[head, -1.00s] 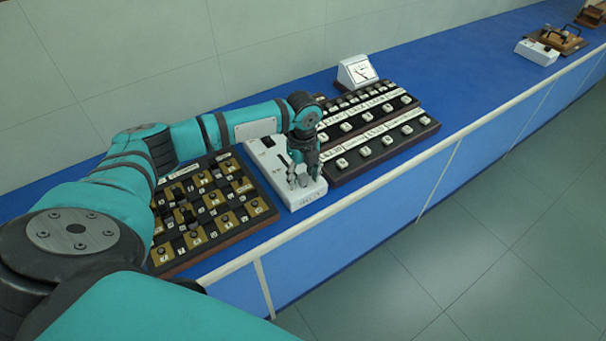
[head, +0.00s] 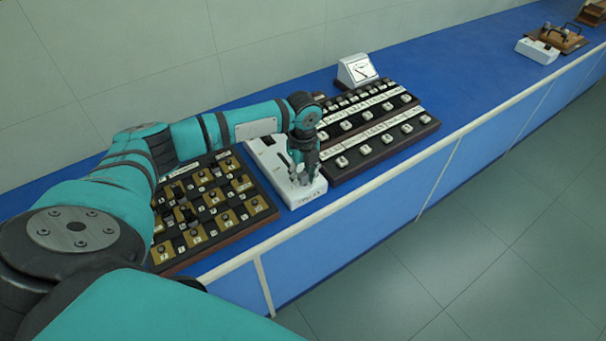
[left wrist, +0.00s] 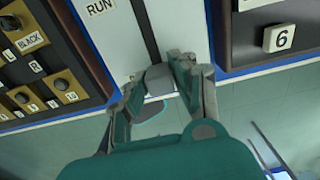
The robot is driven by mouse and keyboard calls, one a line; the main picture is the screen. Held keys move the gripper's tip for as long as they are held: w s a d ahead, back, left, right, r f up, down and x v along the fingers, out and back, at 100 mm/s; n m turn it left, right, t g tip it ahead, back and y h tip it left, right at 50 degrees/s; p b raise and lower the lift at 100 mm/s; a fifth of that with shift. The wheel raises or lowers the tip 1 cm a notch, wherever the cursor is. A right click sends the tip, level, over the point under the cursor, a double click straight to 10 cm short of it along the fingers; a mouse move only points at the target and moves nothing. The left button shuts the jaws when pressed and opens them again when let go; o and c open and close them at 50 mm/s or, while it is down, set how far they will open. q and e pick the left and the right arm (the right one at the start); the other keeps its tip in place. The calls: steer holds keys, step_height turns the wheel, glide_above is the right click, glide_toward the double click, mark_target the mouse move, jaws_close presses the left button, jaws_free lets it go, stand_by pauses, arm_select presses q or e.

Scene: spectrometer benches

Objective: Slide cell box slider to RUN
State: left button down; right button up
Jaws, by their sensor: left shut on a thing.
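The white cell box (head: 267,154) lies on the blue bench between two dark panels. A dark slot runs along its top. In the left wrist view, the grey slider knob (left wrist: 159,77) sits near the slot's lower end, close to the box's edge. A RUN label (left wrist: 99,6) is farther up the box, left of the slot. My left gripper (head: 303,179) is over the box's front end, its fingers shut on the knob, one on each side. It also shows in the left wrist view (left wrist: 170,85). My right gripper is not in view.
A board with several knobs on gold and black squares (head: 205,205) lies left of the box. A dark stepped panel with white keys (head: 375,140) stands close on the right. A white meter (head: 357,70) stands behind it.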

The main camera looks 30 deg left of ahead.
mark_target(288, 164)
arm_select(q)
steer(key=w+a, duration=0.1)
steer(key=a, duration=0.1)
steer(key=w+a, duration=0.1)
steer(key=a, duration=0.2)
steer(key=w+a+b, duration=0.1)
steer(key=a, duration=0.1)
steer(key=shift+w+a, duration=0.15)
steer(key=shift+a, duration=0.2)
steer(key=shift+d, duration=0.2)
steer(key=c, duration=1.1)
jaws_free()
steer(key=shift+a, duration=0.1)
steer(key=shift+r, duration=0.1)
step_height(288, 164, up, 12)
steer(key=shift+f, duration=0.1)
